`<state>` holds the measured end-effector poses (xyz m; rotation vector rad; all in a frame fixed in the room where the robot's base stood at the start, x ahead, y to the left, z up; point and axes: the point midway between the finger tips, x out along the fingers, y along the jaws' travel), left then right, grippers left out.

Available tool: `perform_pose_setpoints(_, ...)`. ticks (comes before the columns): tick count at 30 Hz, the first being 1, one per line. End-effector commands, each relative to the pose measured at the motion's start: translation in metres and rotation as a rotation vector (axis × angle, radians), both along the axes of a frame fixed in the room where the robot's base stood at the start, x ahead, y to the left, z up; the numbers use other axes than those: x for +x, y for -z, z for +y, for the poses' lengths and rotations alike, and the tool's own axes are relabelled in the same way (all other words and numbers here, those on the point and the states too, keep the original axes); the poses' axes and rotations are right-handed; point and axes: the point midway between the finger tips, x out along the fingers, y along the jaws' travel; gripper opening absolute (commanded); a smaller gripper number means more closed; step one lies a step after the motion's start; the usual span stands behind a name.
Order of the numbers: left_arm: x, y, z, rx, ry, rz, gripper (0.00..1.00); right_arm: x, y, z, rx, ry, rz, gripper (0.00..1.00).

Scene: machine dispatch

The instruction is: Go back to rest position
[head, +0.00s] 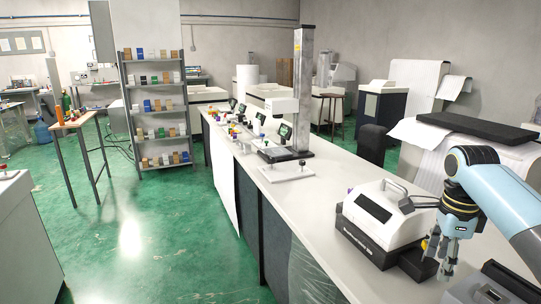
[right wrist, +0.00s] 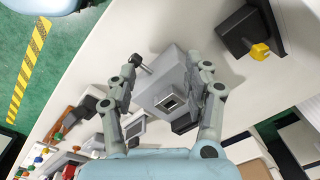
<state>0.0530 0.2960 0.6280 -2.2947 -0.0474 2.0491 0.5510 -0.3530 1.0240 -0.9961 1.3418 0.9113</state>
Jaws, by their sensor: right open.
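My right gripper (head: 446,262) hangs from the blue and grey right arm at the right side of the head view, fingers pointing down over the bench. In the right wrist view, its two fingers (right wrist: 162,65) are spread apart with nothing held between them. A grey boxy device (right wrist: 172,90) with a small dark screen shows beyond and between the fingers; I cannot tell its distance from them. My left gripper is not in view.
A white machine with a dark front (head: 374,216) stands on the long white bench (head: 310,208), left of the right gripper. A yellow piece (right wrist: 260,51) sits on a black block. A tall column device (head: 303,90) stands farther back. Green floor (head: 140,235) is open at left.

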Motion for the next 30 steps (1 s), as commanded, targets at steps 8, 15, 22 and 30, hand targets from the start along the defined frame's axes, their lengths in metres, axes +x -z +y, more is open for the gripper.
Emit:
perform_pose_setpoints(8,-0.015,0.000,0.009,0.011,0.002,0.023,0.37,-0.064,0.035,0.019,-0.062,-0.448,-0.029,0.51)
perform_pose_setpoints(15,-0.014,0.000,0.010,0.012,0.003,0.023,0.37,-0.168,0.044,0.048,-0.163,-1.086,-0.061,0.51)
perform_pose_setpoints(22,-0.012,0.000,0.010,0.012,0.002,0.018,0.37,-0.238,0.022,0.065,-0.251,-1.508,-0.075,0.51)
perform_pose_setpoints(30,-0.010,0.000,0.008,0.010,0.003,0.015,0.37,-0.292,-0.009,0.076,-0.333,-1.825,-0.076,0.51)
